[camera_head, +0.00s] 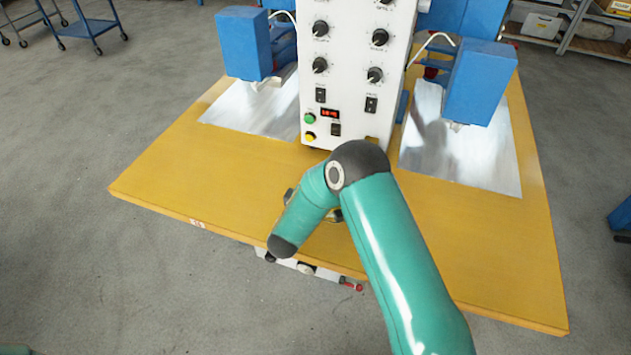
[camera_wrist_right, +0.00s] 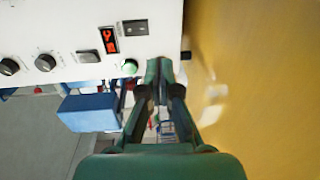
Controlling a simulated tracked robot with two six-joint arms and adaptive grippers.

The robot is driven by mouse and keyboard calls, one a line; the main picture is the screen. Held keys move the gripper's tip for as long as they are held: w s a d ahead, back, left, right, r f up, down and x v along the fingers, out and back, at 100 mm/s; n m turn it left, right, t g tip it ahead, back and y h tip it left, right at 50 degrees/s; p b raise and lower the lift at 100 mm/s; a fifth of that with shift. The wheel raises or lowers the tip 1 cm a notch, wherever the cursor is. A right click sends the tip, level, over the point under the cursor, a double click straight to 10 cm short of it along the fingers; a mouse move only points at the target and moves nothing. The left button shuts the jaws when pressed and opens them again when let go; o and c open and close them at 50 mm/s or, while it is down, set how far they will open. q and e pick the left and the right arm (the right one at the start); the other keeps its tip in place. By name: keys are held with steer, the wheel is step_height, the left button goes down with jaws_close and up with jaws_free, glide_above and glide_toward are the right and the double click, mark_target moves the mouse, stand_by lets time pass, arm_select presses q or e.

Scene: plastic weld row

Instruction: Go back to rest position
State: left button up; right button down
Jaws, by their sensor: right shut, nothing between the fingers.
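My right arm comes in from the bottom of the head view and bends over the front of the yellow table (camera_head: 230,190). Its gripper is mostly hidden behind the arm there. In the right wrist view my right gripper (camera_wrist_right: 165,78) is shut and empty. Its fingertips appear close to the green button (camera_wrist_right: 130,67) on the white control panel (camera_wrist_right: 60,22); I cannot tell whether they touch. My left gripper is not in view.
Blue machine heads (camera_head: 243,45) and (camera_head: 481,82) stand over shiny metal plates (camera_head: 265,110) and (camera_head: 465,155) on either side of the panel. A blue cart (camera_head: 90,28) is at the back left and shelves (camera_head: 590,35) at the back right. The floor left of the table is clear.

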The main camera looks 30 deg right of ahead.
steer(key=shift+s+a+f, duration=0.1)
steer(key=shift+s+a, duration=0.4)
steer(key=shift+a, duration=0.05)
